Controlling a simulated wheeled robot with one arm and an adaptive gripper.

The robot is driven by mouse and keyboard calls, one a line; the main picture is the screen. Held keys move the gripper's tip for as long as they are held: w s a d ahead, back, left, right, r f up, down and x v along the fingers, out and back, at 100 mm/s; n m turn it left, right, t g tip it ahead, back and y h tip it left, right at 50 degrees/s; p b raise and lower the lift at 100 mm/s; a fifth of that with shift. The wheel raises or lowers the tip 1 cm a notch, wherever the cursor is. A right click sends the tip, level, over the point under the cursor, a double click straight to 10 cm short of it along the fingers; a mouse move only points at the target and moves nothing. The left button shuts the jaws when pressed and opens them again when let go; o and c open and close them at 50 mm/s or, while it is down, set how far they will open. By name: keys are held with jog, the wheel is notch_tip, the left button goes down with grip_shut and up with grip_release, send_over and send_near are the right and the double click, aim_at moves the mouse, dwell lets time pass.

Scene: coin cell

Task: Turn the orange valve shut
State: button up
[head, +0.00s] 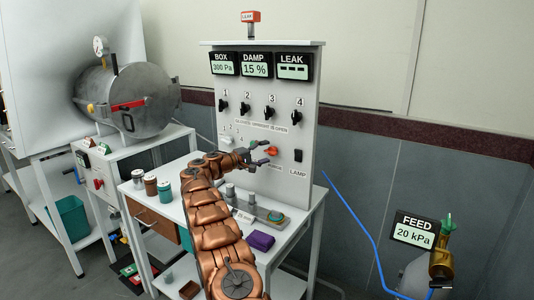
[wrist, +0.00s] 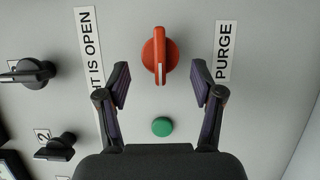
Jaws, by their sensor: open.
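The orange valve (head: 272,151) is on the front of the upright panel, to the right of my gripper (head: 254,154) in the head view. In the wrist view the orange valve (wrist: 159,56) is a round knob with a raised grip bar and a white mark at its lower end. A PURGE label (wrist: 225,51) is beside it. My gripper (wrist: 160,88) is open in the wrist view, one finger to each side below the valve.
A green button (wrist: 162,126) lies below the valve. Black numbered valves (head: 270,112) are above it on the panel. A purple cloth-like item (head: 261,240) and a block with a green-topped part (head: 275,216) are on the bench below. A FEED display (head: 414,231) reads 20 kPa.

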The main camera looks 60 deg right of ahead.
jog(key=v, duration=1)
jog(key=shift+a, duration=0.1)
dwell(0.3)
jog(key=s+a+n+t+y, duration=0.1)
jog(key=s+a+y, duration=0.1)
jog(key=s+a, duration=0.35)
jog(key=s+a+r+t+y+p, duration=0.1)
jog(key=s+a+y, duration=0.2)
jog(key=a, duration=0.6)
jog(key=s+a+n+t+y, duration=0.1)
jog(key=s+a+y, duration=0.1)
jog(key=s+a, duration=0.35)
jog(key=s+a+f+y, duration=0.2)
jog(key=s+a, duration=0.6)
jog(key=a, duration=0.4)
jog(key=s+a+f+n+t+y+p, duration=0.1)
jog(key=s+a+f+y, duration=0.2)
jog(key=s+a, duration=0.6)
jog(key=s+a+f+y, duration=0.2)
jog(key=s+a+y, duration=0.3)
jog(key=s+a, duration=0.4)
jog(key=a, duration=0.6)
jog(key=shift+a+f+n, duration=0.2)
jog(key=shift+f+n, duration=0.05)
jog(key=shift+n, duration=0.15)
jog(key=shift+c, duration=0.3)
